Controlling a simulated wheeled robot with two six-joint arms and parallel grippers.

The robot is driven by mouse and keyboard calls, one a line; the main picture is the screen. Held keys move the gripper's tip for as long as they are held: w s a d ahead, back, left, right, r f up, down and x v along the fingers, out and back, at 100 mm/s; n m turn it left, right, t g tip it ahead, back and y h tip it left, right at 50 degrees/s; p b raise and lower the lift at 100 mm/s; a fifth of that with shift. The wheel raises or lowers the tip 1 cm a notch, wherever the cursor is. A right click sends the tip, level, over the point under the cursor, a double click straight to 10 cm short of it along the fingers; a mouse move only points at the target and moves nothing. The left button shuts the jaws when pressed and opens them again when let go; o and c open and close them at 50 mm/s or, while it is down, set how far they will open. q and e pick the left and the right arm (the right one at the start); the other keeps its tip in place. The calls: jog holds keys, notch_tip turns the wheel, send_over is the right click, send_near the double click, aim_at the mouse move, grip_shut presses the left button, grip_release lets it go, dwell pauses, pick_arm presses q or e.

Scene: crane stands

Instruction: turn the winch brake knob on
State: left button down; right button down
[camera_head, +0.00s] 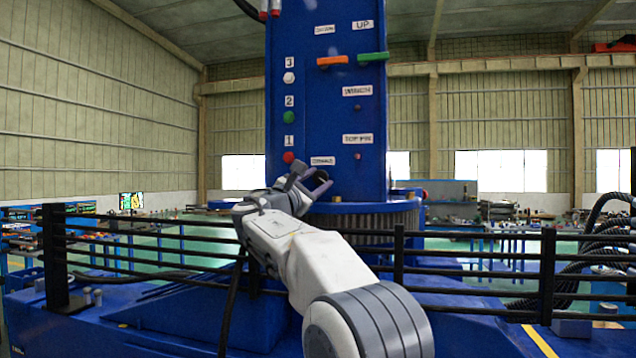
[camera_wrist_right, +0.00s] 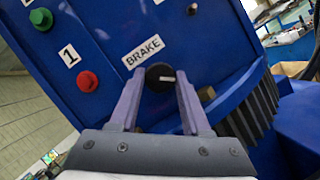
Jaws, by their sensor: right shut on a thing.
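The winch brake knob (camera_wrist_right: 160,77) is a round black knob with a white pointer line, on the blue panel just below the BRAKE label (camera_wrist_right: 143,52). In the right wrist view its white line points to the right, roughly level in the picture. My right gripper (camera_head: 314,182) reaches the panel's lower part in the head view, and its fingers hide most of the knob there. In the right wrist view my right gripper's two purple-grey fingers (camera_wrist_right: 158,95) stand on either side of the knob and are shut on it. My left gripper is not in view.
The blue crane column (camera_head: 340,110) carries a red button (camera_head: 288,157), a green button (camera_head: 288,117), a white button (camera_head: 289,77), an orange lever (camera_head: 332,61) and a green lever (camera_head: 373,57). A black railing (camera_head: 480,254) crosses in front, below my right arm.

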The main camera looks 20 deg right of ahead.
jog(key=m+g+p, duration=0.1)
jog(key=m, duration=0.2)
jog(key=shift+a+r+m+g, duration=0.1)
jog(key=shift+r+m+g, duration=0.05)
jog(key=shift+m+g, duration=0.25)
jog(key=m+g+p, duration=0.1)
jog(key=m+p, duration=0.1)
jog(key=m, duration=0.1)
jog(key=shift+r, duration=0.1)
jog(key=m+g+p, duration=0.1)
jog(key=m, duration=0.1)
jog(key=shift+m, duration=0.3)
jog(key=shift+m+g+y+p, duration=0.4)
jog(key=shift+m+y+p, duration=0.1)
jog(key=shift+m+p, duration=0.45)
jog(key=shift+m, duration=0.25)
jog(key=shift+c, duration=1.9)
grip_release()
